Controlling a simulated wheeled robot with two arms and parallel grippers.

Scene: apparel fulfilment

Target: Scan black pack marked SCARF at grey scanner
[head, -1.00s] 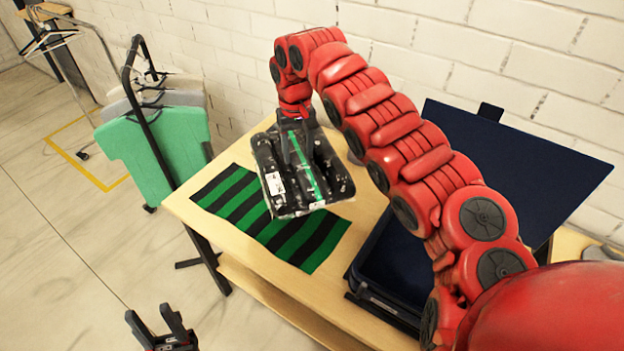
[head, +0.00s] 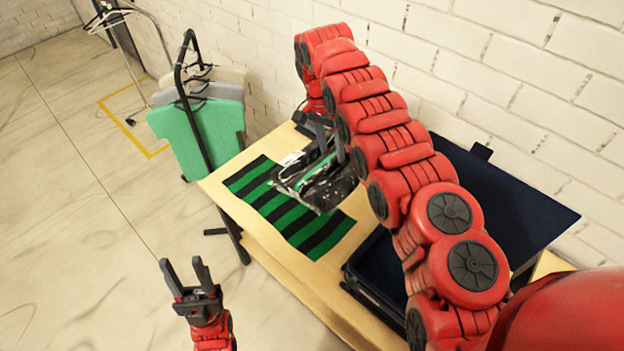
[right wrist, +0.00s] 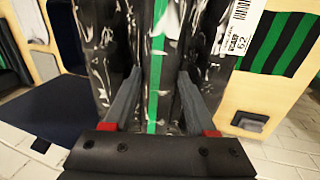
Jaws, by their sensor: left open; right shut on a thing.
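The black pack (head: 325,190), in shiny clear wrap with a green stripe, hangs tilted from my right gripper (head: 322,140) above the table. In the right wrist view, the fingers (right wrist: 157,100) grip the pack (right wrist: 100,50) on both sides of the green stripe. A white barcode label (right wrist: 240,28) shows at its upper right; I cannot read SCARF on it. My left gripper (head: 185,270) is open and empty over the floor.
A green-and-black striped cloth (head: 325,235) lies flat on the wooden table (head: 285,255). A rack with a green shirt (head: 198,137) stands at the left. The brick wall is close behind.

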